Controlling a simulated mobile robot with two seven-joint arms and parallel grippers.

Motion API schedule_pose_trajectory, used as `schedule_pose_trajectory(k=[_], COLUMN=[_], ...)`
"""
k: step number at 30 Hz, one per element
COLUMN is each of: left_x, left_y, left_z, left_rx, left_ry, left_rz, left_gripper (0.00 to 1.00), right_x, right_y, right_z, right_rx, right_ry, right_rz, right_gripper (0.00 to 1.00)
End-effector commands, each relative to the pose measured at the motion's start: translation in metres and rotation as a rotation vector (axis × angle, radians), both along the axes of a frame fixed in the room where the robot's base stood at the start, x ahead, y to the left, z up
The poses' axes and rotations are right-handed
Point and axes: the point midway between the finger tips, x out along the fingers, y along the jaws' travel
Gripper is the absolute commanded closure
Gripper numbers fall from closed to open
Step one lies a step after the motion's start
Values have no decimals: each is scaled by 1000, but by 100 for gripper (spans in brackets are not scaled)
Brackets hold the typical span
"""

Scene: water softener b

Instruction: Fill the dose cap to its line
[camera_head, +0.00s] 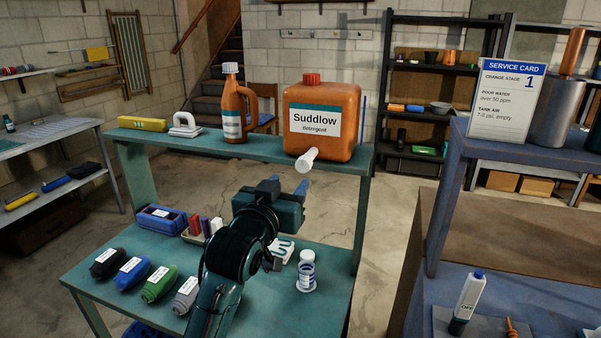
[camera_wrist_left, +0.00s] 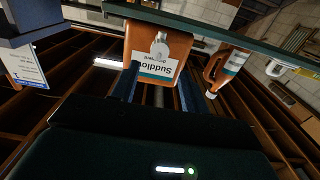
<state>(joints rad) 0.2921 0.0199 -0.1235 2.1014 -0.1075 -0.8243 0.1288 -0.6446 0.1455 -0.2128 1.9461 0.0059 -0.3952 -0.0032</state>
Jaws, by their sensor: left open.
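A large orange Suddlow detergent jug (camera_head: 322,119) with a red cap stands on the upper shelf of the teal bench. Its white spout (camera_head: 307,159) sticks out over the shelf's front edge. The jug (camera_wrist_left: 158,52) also shows upside down in the left wrist view. My left gripper (camera_head: 287,184) is open and empty, just below and in front of the spout. Its two fingers (camera_wrist_left: 157,88) point toward the jug.
An orange bottle (camera_head: 233,110), a yellow box (camera_head: 142,124) and a white handled item (camera_head: 184,125) share the shelf. A blue bench (camera_head: 500,165) with a service card (camera_head: 508,97) stands right.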

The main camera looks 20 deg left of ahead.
Motion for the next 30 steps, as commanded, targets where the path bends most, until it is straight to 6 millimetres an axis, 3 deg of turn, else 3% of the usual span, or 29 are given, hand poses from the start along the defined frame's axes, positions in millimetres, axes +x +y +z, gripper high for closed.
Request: schedule_pose_trajectory(k=[19, 30], left_x=[88, 86], left_y=[-3, -3], left_z=[-1, -1], left_rx=[1, 1], left_ry=[2, 1], left_rz=[0, 0], left_gripper=[55, 80], right_x=[-2, -2], right_y=[1, 1], right_z=[0, 0], right_rx=[4, 4], right_ry=[4, 2], right_rz=[-2, -2], right_gripper=[64, 64])
